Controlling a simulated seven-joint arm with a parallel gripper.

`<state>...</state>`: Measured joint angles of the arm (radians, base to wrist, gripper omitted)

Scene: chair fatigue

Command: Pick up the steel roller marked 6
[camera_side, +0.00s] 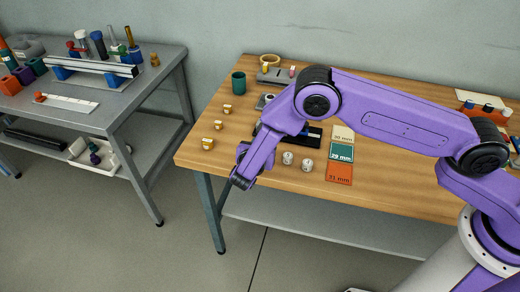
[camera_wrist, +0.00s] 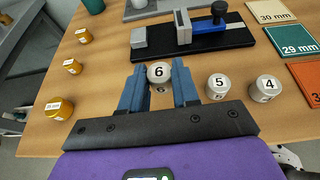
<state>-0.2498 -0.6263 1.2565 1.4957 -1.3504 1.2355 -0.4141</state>
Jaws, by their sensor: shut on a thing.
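The steel roller marked 6 (camera_wrist: 159,72) is between the two blue fingers of my gripper (camera_wrist: 159,88) in the wrist view, and the fingers are shut on it. Its numbered top faces up; I cannot tell whether its base is clear of the table. In the side view my gripper (camera_side: 240,180) is at the front edge of the wooden table, and the roller is hidden by my arm. Rollers marked 5 (camera_wrist: 217,86) and 4 (camera_wrist: 265,88) stand to the right of my gripper; they also show in the side view (camera_side: 287,158) (camera_side: 307,164).
A black gauge with a blue slide (camera_wrist: 195,36) lies beyond the roller. Plates marked 30 mm (camera_wrist: 271,12), 29 mm (camera_wrist: 293,41) and 31 mm (camera_wrist: 310,77) lie at the right. Several brass pieces (camera_wrist: 59,108) stand at the left. A grey bench (camera_side: 120,105) stands apart at the left.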

